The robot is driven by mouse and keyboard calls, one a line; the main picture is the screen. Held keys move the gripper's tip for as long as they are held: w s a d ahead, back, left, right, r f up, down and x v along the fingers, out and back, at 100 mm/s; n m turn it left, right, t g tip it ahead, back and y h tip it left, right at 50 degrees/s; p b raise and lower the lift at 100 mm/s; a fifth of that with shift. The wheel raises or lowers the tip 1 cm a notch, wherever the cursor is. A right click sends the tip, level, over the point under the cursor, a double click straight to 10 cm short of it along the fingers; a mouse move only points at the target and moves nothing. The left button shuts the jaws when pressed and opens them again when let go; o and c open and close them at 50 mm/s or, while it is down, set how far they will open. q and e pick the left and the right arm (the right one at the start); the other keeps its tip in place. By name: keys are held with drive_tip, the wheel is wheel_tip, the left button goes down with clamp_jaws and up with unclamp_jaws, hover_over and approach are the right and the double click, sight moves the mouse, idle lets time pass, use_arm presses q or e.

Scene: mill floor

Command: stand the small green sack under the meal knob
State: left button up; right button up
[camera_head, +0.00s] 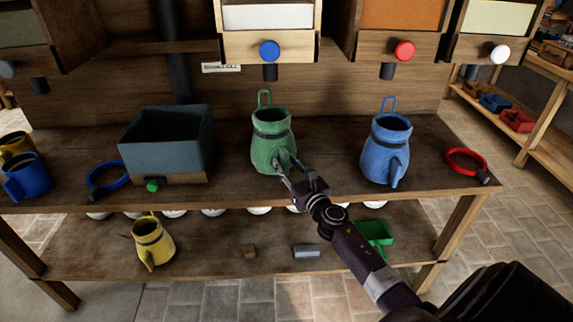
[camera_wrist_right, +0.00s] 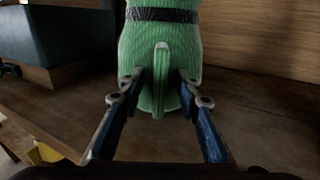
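The small green sack (camera_head: 272,143) stands upright on the tabletop, in line below the blue knob (camera_head: 269,51) and its dark spout in the head view. It has a dark band, a loop on top and a handle fin on its near side. In the right wrist view the green sack (camera_wrist_right: 185,55) fills the upper middle. My right gripper (camera_wrist_right: 160,82) is open, with one finger on each side of the fin and gaps between. The right gripper also shows at the sack's front in the head view (camera_head: 284,167). I cannot tell which knob is for meal. My left gripper is out of view.
A red knob (camera_head: 404,51) and a white knob (camera_head: 500,54) are on bins to the right. A blue sack (camera_head: 386,150) and red ring (camera_head: 466,162) stand right; a grey box (camera_head: 165,145) stands left. A yellow sack (camera_head: 152,243) is on the lower shelf.

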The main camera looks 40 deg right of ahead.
drive_tip(key=s+a, duration=0.2)
drive_tip(key=s, duration=1)
